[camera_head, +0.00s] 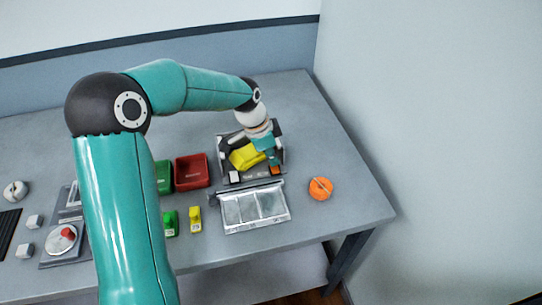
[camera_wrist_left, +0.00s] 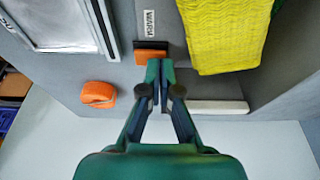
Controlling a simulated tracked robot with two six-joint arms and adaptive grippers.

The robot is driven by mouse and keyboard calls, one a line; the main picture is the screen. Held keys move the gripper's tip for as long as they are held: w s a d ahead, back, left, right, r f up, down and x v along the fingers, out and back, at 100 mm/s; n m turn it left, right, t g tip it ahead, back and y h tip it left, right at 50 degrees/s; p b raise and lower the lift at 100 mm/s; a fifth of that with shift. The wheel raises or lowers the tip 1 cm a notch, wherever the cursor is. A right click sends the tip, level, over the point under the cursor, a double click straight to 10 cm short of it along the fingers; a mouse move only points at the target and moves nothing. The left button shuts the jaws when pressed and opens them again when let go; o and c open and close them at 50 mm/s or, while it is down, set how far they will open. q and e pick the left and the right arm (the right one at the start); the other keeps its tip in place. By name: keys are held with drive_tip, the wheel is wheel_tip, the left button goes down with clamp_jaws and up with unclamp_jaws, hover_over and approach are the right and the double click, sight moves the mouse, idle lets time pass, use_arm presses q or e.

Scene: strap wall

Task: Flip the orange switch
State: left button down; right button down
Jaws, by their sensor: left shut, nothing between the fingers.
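The orange switch (camera_head: 275,171) sits at the front right of a grey tray-like unit (camera_head: 283,157) on the table. In the left wrist view the orange switch (camera_wrist_left: 151,56) shows in a dark mount, beside a small white label (camera_wrist_left: 149,23). My left gripper (camera_head: 271,157) reaches down over the unit. In the wrist view its fingers (camera_wrist_left: 160,66) are shut with nothing between them. The fingertips overlap the switch's lower edge in that view; I cannot tell whether they touch it. My right gripper is not in view.
Yellow woven material (camera_wrist_left: 224,35) lies close beside the switch. A grey two-panel frame (camera_head: 255,207) lies in front of the unit. An orange round object (camera_head: 320,188) stands to the right. Red (camera_head: 192,171) and green (camera_head: 163,177) bins stand left.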

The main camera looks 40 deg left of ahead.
use_arm(q)
drive_tip(key=shift+f, duration=0.2)
drive_tip(key=shift+f, duration=0.15)
idle(0.3)
drive_tip(key=shift+s+d, duration=0.15)
drive_tip(key=shift+s+d+r, duration=0.25)
drive_tip(key=shift+s+d, duration=0.1)
drive_tip(key=shift+d, duration=0.1)
drive_tip(key=shift+r, duration=0.1)
drive_tip(key=v, duration=1.1)
drive_tip(key=shift+a+r, duration=0.2)
drive_tip(key=shift+r, duration=0.15)
drive_tip(key=shift+w, duration=0.15)
